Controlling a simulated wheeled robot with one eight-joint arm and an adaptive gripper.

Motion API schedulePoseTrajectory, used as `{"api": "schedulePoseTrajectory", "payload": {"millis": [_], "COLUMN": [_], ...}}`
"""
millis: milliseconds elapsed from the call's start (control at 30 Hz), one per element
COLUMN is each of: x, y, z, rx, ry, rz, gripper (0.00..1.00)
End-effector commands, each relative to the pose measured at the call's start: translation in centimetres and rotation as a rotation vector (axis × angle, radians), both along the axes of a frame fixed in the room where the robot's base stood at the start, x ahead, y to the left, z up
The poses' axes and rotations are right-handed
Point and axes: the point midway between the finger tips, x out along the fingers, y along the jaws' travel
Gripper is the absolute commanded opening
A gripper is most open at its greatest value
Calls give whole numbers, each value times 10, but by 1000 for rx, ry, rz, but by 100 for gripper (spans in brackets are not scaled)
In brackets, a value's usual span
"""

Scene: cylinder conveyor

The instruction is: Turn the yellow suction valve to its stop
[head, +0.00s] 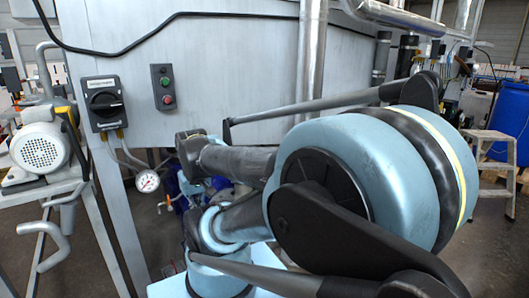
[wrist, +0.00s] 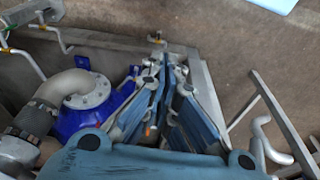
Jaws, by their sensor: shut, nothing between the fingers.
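My gripper (wrist: 171,66) is seen from behind in the wrist view, with its blue and grey fingers close together and nothing held between them. I cannot make out the yellow suction valve for certain in either view. A small brassy fitting (wrist: 156,39) shows just beyond the fingertips, too small to identify. A blue pump housing (wrist: 85,95) with a grey flange and bent pipe lies left of the fingers. In the head view my arm hides most of the area under the tank, and the fingers cannot be made out there.
A large grey metal tank (head: 215,70) fills the back. A black rotary switch (head: 104,103), a green and red button box (head: 163,87) and a pressure gauge (head: 147,181) are at left. A motor (head: 40,148) stands on a frame. A step stool (head: 492,165) is at right.

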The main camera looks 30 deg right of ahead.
Motion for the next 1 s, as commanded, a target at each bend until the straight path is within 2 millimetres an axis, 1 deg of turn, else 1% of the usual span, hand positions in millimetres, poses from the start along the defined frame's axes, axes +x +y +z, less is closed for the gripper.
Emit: {"api": "schedulePoseTrajectory", "payload": {"millis": [33,67,167,267,467,600,767,967,1000], "x": [-6,-6,5,25,75,110,150,196,204], "y": [-1,-2,-8,-21,-59,-91,-133,-195,-208], "z": [5,6,16,30,66,86,105,122,124], "rx": [-1,-1,-5,-13,-31,-42,-54,-69,-70], "ry": [-10,-12,-19,-33,-74,-107,-148,-206,-218], "rz": [-6,-13,-62,-150,-384,-548,-731,-956,-1000], "gripper": [0,0,0,0,0,0,0,0,0]}}
